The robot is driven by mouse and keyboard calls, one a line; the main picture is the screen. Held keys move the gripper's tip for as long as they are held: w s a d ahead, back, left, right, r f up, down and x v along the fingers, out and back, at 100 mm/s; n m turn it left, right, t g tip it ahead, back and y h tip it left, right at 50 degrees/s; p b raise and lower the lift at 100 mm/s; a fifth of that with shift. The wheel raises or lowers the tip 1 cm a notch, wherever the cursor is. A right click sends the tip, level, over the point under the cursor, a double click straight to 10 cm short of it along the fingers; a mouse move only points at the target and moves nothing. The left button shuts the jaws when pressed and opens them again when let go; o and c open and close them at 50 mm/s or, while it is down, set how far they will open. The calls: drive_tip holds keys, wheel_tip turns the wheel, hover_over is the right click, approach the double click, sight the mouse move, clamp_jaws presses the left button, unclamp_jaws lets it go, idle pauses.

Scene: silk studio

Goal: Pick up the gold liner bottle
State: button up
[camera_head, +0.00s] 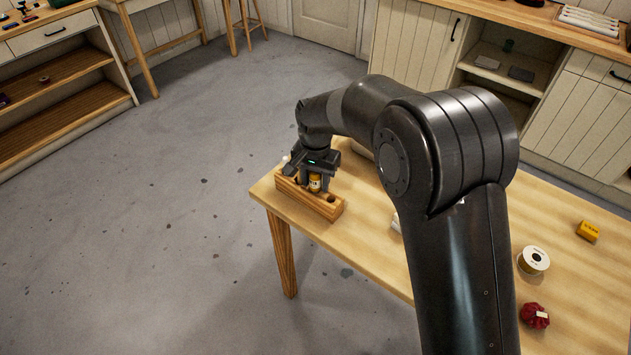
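The gold liner bottle (315,184) is a small yellow-gold bottle with a pale label, standing upright in a wooden rack (322,208) at the left end of the table. My gripper (314,178) points down over the rack, with its fingers around the bottle's upper part. The fingers are small and dark here, and I cannot tell whether they press on the bottle. The bottle's top is hidden by the gripper. A small white-topped item (287,165) shows in the rack left of the gripper.
The table (375,238) is largely clear near the rack. My arm hides its middle. A spool (534,260), a yellow block (588,230) and a red pincushion-like item (534,315) lie on the right. Shelves and cabinets line the walls; the floor at left is open.

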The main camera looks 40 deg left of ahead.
drive_tip(key=c, duration=0.7)
drive_tip(key=shift+c, duration=0.2)
